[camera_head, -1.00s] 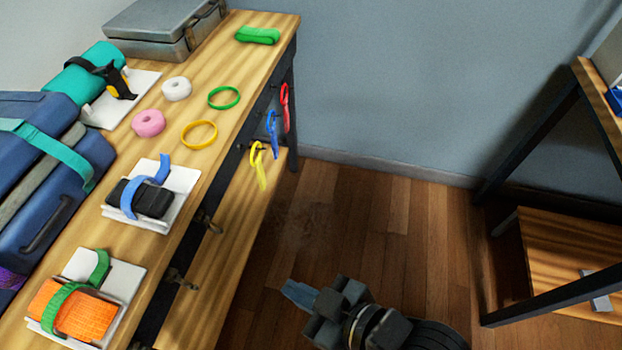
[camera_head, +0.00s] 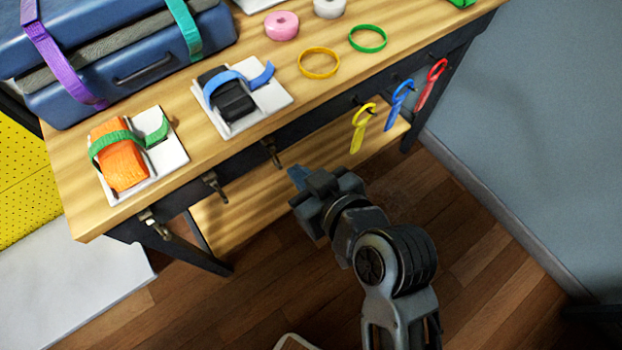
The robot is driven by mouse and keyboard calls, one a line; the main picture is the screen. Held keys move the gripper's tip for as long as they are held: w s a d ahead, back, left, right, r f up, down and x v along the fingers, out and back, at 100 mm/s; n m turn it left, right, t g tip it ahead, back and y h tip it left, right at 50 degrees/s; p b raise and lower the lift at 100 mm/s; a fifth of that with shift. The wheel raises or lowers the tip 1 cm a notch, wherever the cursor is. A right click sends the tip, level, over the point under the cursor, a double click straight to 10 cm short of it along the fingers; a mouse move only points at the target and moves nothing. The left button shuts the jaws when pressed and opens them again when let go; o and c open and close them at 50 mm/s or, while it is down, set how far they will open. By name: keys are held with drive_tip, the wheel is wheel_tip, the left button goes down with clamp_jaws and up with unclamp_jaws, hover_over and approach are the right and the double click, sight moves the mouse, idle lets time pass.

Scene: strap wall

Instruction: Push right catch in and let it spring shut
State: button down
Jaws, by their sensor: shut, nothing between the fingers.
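Three small dark metal catches sit along the front rail of the wooden bench. The right catch (camera_head: 270,152) is nearest my gripper, the middle catch (camera_head: 213,185) is to its left, and the left catch (camera_head: 152,225) is near the bench's left corner. Each hangs out from the rail; their exact latch position is too small to tell. My gripper (camera_head: 297,177) is shut and empty. In the picture it is just below and right of the right catch, in front of the lower shelf. I see no contact with the catch.
Yellow (camera_head: 358,135), blue (camera_head: 398,103) and red (camera_head: 431,84) strap loops hang on the rail to the right. The floor (camera_head: 480,245) is clear at right.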

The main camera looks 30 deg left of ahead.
drive_tip(key=shift+b+x, duration=1.3)
drive_tip(key=shift+x, duration=1.85)
drive_tip(key=shift+a+f, duration=0.1)
drive_tip(key=shift+a, duration=0.05)
drive_tip(key=p, duration=0.3)
approach(276, 156)
drive_tip(key=shift+w+a+f, duration=0.15)
drive_tip(key=shift+a+f, duration=0.2)
drive_tip(key=shift+a, duration=0.15)
